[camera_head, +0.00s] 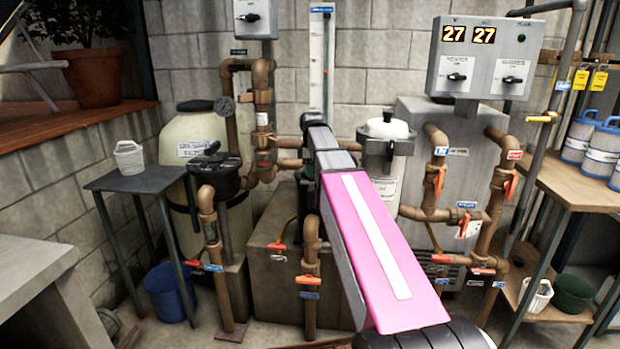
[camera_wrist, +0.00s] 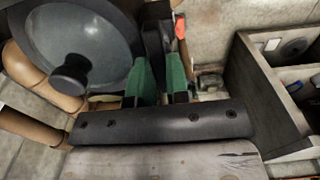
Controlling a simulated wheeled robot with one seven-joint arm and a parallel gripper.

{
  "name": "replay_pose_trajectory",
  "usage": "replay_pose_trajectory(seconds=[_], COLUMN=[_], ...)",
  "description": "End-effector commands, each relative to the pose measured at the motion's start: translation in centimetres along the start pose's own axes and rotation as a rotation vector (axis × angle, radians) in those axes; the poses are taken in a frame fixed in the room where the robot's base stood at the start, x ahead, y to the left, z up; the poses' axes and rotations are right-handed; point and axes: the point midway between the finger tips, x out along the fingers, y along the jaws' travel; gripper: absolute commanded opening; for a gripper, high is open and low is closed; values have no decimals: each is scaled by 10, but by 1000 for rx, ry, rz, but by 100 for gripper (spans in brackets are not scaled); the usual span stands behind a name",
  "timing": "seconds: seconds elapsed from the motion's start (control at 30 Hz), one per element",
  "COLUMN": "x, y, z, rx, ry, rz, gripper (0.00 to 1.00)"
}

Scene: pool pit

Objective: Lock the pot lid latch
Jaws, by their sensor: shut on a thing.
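In the wrist view, a round grey lid (camera_wrist: 95,45) with a dark knob (camera_wrist: 72,75) fills the upper left. My gripper (camera_wrist: 158,66) has green fingers just right of the lid's rim. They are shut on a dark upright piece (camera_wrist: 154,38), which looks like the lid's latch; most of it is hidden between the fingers. I cannot tell whether the latch is locked. In the head view, a metal pot (camera_head: 376,158) with a pale domed lid (camera_head: 387,128) stands just right of my arm.
Brown pipes with red-handled valves (camera_head: 438,180) stand right of the pot. A grey control box (camera_head: 485,58) hangs above right. A tan tank (camera_head: 205,135) and a small table (camera_head: 135,178) stand left. An open box-like compartment (camera_wrist: 262,95) lies right in the wrist view.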

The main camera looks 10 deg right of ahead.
Motion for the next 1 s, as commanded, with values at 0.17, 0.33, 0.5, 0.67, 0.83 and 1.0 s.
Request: replay_pose_trajectory(seconds=[0.17, 0.33, 0.5, 0.67, 0.83, 1.0], x=[0, 0, 0, 0, 0, 0], y=[0, 0, 0, 0, 0, 0], z=[0, 0, 0, 0, 0, 0], rx=[4, 122, 315, 495, 685, 875], ry=[0, 0, 0, 0, 0, 0], rz=[0, 0, 0, 0, 0, 0], gripper=[0, 0, 0, 0, 0, 0])
